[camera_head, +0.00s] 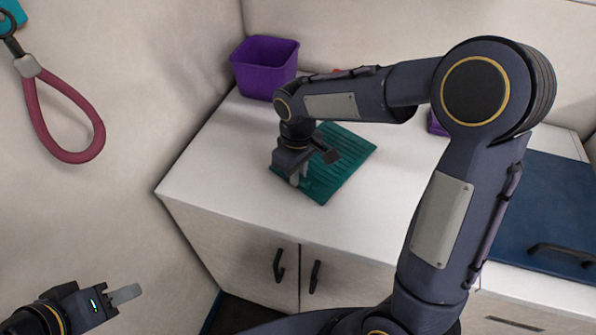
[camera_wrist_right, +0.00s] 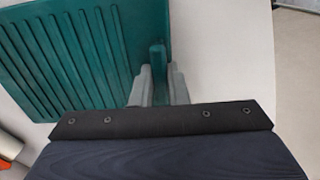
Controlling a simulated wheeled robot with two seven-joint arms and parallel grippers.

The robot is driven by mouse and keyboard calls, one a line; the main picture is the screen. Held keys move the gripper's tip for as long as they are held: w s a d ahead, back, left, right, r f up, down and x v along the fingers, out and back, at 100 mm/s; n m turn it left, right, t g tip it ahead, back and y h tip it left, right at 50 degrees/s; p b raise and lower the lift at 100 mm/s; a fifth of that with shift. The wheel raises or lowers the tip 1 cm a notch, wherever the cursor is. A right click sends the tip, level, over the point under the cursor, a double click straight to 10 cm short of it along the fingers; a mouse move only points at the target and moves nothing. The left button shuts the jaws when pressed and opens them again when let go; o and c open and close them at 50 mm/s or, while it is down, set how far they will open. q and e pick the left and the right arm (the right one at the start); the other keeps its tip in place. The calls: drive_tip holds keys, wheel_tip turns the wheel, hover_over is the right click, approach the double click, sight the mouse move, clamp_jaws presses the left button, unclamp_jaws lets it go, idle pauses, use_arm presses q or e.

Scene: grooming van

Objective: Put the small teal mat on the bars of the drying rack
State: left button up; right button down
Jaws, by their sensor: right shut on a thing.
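The teal ridged mat (camera_head: 342,158) is on or just over the white counter, and I cannot tell whether it touches it. It also fills the upper left of the right wrist view (camera_wrist_right: 75,55). My right gripper (camera_head: 299,178) is at its near left edge, shut on a small upright teal tab of the mat, which shows between the fingers in the right wrist view (camera_wrist_right: 158,88). My left gripper (camera_head: 125,294) is low at the left, away from the counter and empty; its finger gap is not clear. I see no drying rack with bars.
A purple bin (camera_head: 262,70) stands at the counter's back left corner. Another purple object (camera_head: 436,124) is partly hidden behind my right arm. A blue panel (camera_head: 555,215) with a dark handle is at the right. A red loop (camera_head: 68,120) hangs on the left wall. The counter's front left (camera_head: 215,180) is clear.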

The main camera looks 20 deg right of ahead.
drive_tip(key=c, duration=1.4)
unclamp_jaws()
drive_tip(key=shift+f, duration=0.15)
